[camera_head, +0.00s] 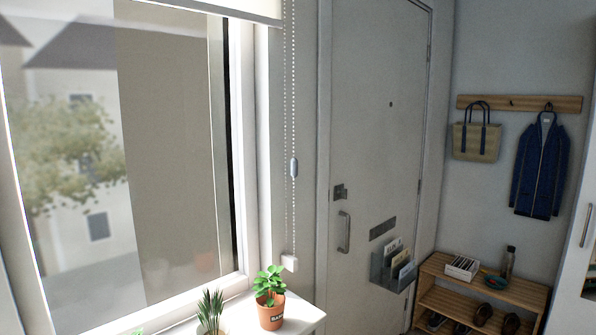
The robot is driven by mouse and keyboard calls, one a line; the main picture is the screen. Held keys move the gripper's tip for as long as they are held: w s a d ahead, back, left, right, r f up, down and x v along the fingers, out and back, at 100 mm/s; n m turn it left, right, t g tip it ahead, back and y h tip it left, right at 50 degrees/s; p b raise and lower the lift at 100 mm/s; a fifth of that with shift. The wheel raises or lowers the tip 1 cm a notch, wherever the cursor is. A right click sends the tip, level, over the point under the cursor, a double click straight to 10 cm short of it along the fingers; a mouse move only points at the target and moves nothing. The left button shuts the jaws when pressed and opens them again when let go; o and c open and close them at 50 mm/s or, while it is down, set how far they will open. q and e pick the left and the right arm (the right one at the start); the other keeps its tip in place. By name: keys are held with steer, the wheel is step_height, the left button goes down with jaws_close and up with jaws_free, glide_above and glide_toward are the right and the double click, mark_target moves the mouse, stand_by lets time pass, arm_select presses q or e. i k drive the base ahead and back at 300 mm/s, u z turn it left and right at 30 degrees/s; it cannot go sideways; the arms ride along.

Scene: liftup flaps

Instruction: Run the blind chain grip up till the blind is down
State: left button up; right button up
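The blind (240,8) is a pale roller strip at the top of the window; only its lower edge shows, and the glass below it is uncovered. A beaded blind chain (286,110) hangs in a loop at the right side of the window frame. The chain grip (294,168), a small grey-blue piece, sits on the right strand, a little below mid-height in the picture. The chain's lower end meets a small white holder (289,262) on the wall. Neither of my grippers is in view.
A potted leafy plant (271,312) stands on the white sill (300,315) just below the chain, with a spiky plant (211,312) to its left. A grey door (375,130) with a handle and letter rack is right of the chain. A shoe bench (523,293) stands farther right.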

mark_target(293, 162)
steer(key=k, duration=1.1)
steer(key=z, duration=0.95)
steer(key=i, duration=2.05)
steer(key=u, duration=0.7)
steer(key=k, duration=0.75)
steer(key=u, duration=0.2)
steer(key=i, duration=0.85)
steer(key=z, duration=0.1)
